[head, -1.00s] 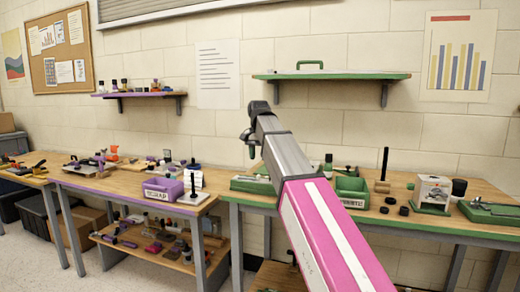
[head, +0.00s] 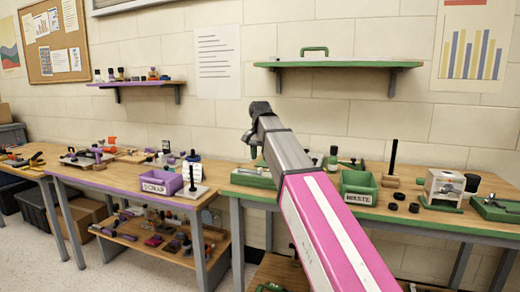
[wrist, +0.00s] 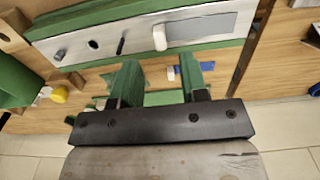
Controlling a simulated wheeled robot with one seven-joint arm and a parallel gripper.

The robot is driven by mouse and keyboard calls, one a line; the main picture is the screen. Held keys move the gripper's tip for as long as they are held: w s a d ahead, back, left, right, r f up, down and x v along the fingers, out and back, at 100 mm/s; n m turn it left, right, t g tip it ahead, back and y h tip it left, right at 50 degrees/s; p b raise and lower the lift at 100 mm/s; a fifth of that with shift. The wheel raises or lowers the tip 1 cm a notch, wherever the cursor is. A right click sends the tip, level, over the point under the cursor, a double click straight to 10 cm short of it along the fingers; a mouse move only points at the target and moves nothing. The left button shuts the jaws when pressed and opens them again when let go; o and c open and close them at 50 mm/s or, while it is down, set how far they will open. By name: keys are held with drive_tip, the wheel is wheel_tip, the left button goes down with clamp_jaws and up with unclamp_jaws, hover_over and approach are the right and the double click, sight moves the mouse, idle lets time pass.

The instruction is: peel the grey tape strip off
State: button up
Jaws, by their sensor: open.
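My gripper (wrist: 158,64) is open and empty, its two green fingers apart, in the wrist view. In the head view it shows small at the end of my arm (head: 253,150), above the back of the green-edged bench. A green fixture with a long silver-grey plate (wrist: 205,28) lies across the top of the wrist view, beyond my fingertips. Small blue and white pieces (wrist: 207,70) show near the right finger.
On the green-edged bench (head: 455,225) stand a green labelled bin (head: 358,198), an upright black post (head: 392,158), a clear-sided box device (head: 442,190) and black discs. The purple-edged bench (head: 120,187) at left holds a purple bin (head: 160,186). A green shelf (head: 340,65) hangs above.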

drive_tip(key=shift+f, duration=2.4)
clamp_jaws()
